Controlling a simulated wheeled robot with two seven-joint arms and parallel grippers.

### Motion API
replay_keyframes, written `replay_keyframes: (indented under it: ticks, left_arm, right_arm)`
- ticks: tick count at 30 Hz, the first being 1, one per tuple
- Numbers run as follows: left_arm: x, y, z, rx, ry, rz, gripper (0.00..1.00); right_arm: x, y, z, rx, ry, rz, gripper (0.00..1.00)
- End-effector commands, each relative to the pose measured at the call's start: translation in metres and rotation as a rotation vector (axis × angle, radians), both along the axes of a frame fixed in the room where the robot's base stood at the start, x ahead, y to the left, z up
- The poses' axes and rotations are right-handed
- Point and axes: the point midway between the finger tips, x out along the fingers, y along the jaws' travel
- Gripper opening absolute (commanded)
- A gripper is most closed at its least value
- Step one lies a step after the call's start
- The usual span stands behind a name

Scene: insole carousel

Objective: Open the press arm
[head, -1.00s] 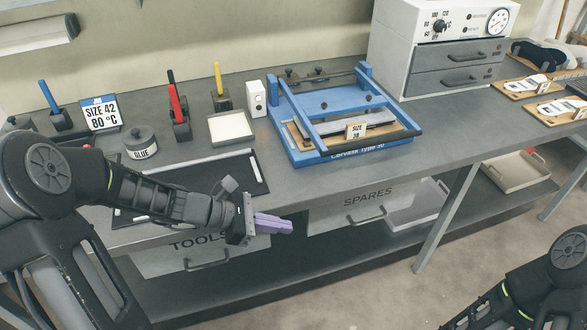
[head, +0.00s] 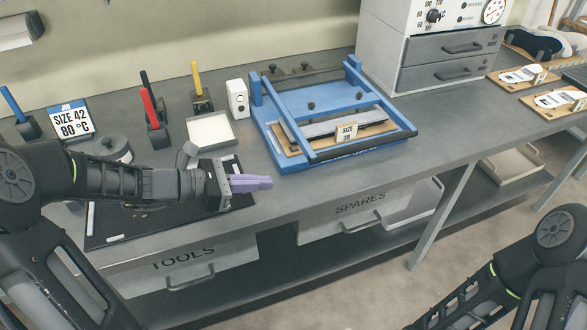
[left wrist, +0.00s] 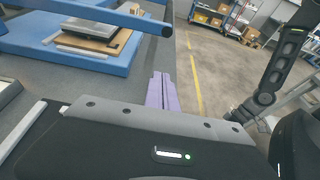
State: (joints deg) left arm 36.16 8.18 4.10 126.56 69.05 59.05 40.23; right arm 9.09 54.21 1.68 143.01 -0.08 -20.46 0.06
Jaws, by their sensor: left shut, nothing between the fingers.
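The blue press (head: 270,150) stands on the bench, right of the middle in the head view. Its press arm, a blue frame with a dark front bar (head: 362,147), lies low over the base. Under it are a wooden board and a plate with a "SIZE 39"-like tag (head: 347,132). My left gripper (head: 268,183), with purple fingers, is shut and empty, left of and in front of the press, apart from it. My right gripper is out of view.
A grey oven (head: 430,60) stands behind right of the press. A dark mat (head: 140,222), a white tray (head: 211,130), a glue pot (head: 113,148) and tool holders lie to the left.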

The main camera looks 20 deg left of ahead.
Motion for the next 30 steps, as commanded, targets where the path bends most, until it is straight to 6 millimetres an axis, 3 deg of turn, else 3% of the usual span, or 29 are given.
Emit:
replay_keyframes:
  ticks: [8,20,24,30]
  left_arm:
    - [0.011,-0.017,-0.007,-0.002,0.000,-0.004,0.00]
    - [0.053,-0.076,-0.033,-0.002,0.003,-0.004,0.00]
    - [0.056,-0.076,-0.008,0.002,-0.003,0.000,0.00]
    - [0.055,-0.076,0.006,0.001,0.000,0.000,0.00]
  right_arm:
    - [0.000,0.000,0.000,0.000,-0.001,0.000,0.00]
    - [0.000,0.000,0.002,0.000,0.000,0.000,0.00]
    - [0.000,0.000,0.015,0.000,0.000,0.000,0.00]
    - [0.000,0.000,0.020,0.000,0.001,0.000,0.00]
